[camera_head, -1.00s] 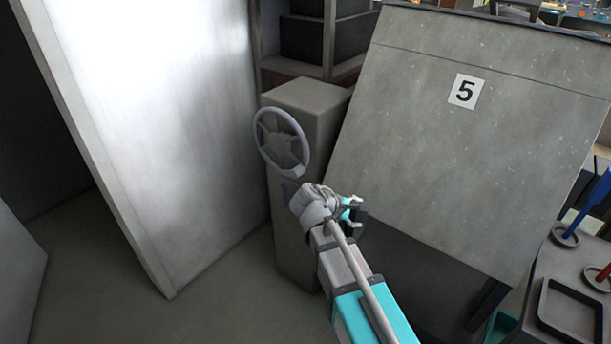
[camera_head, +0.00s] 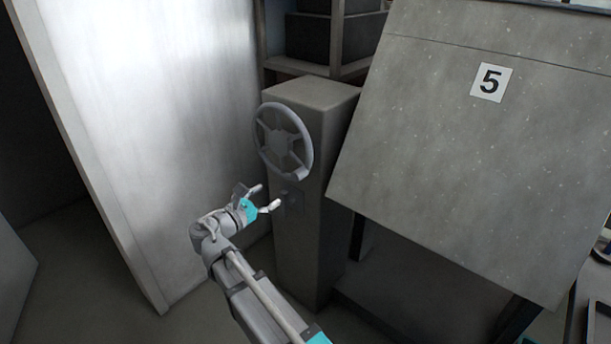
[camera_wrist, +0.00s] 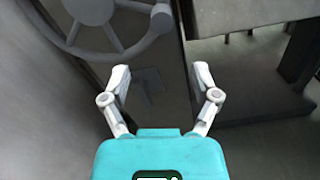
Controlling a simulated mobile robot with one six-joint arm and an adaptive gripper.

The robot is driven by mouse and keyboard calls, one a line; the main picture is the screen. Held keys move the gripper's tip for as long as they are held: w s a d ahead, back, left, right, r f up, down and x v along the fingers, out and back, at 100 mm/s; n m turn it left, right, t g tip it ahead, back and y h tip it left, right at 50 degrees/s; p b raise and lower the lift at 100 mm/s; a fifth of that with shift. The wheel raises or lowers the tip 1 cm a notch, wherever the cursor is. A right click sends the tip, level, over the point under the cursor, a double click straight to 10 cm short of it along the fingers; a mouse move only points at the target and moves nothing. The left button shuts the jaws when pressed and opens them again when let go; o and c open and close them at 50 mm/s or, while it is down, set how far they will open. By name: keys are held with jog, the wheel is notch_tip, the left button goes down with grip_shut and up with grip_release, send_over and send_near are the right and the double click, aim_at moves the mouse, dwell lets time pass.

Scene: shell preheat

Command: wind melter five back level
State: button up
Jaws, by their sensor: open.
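Melter five is a large grey box (camera_head: 470,150) with a "5" label (camera_head: 491,82); it stands tilted at the right in the head view. A spoked grey handwheel (camera_head: 283,141) is mounted on a grey pedestal (camera_head: 312,245) to its left. The wheel also shows at the top left of the wrist view (camera_wrist: 95,12), partly cut off. My gripper (camera_head: 266,197) is open and empty, just below the wheel and apart from it. In the wrist view its two fingers (camera_wrist: 160,75) are spread, with a small plate (camera_wrist: 149,81) on the pedestal between them.
A pale upright panel (camera_head: 150,130) stands close on the left of the pedestal. A shelf with dark boxes (camera_head: 335,35) is behind it. Dark open space lies under the melter. A bench edge (camera_head: 590,300) shows at the lower right.

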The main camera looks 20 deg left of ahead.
aim_at(302, 173)
jog(key=shift+w+d, duration=0.15)
jog(key=shift+w, duration=0.05)
jog(key=shift+x, duration=6.8)
